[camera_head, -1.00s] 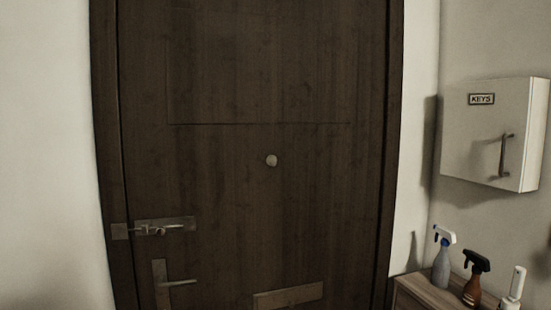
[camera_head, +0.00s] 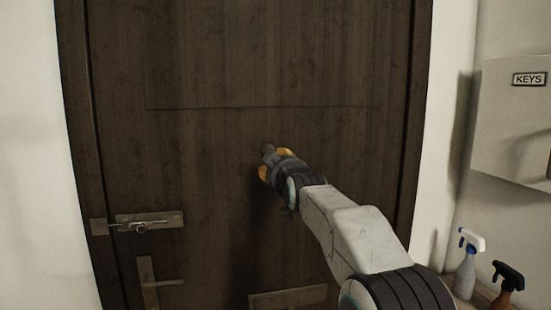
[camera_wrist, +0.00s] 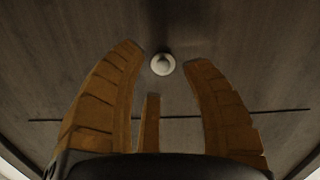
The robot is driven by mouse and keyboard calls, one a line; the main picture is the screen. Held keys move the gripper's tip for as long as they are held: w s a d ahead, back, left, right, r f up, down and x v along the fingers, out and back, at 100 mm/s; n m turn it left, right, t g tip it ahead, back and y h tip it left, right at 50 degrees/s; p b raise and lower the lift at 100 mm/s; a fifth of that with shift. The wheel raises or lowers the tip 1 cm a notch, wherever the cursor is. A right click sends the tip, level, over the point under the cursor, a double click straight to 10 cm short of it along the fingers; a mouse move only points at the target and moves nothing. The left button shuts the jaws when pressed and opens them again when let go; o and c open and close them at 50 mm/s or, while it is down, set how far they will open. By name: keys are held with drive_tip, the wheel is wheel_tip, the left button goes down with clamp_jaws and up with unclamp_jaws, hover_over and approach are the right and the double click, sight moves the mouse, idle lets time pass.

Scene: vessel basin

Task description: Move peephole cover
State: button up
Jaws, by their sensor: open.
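The peephole cover is a small round pale disc on the dark wooden door. In the wrist view the peephole cover (camera_wrist: 162,64) lies just beyond the gap between my fingertips, apart from them as far as I can tell. In the head view the cover (camera_head: 267,148) shows only partly, at the tip of my gripper. My gripper (camera_head: 273,163) has orange-brown fingers, stands in front of the door and points at the cover. In the wrist view its fingers are spread, with nothing between them.
The door (camera_head: 210,70) is shut. A latch (camera_head: 150,220), a lever handle (camera_head: 160,283) and a mail slot plate (camera_head: 288,297) are on it. At right are a white key box (camera_head: 510,115) and spray bottles (camera_head: 467,265) on a cabinet. The door face around the cover is flat.

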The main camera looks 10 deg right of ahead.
drive_tip(key=shift+n+t, duration=0.3)
drive_tip(key=shift+t, duration=0.1)
drive_tip(key=shift+w+a+r+p, duration=0.1)
drive_tip(key=shift+w+r+p, duration=0.15)
drive_tip(key=shift+w+p, duration=0.75)
drive_tip(key=shift+w+r+p, duration=0.3)
drive_tip(key=shift+w+p, duration=0.35)
drive_tip(key=shift+w, duration=0.7)
drive_tip(key=shift+w+a+r+p, duration=0.1)
drive_tip(key=shift+w+r+p, duration=0.15)
drive_tip(key=shift+w+p, duration=0.75)
drive_tip(key=shift+w, duration=0.2)
clamp_jaws()
drive_tip(key=shift+b, duration=0.3)
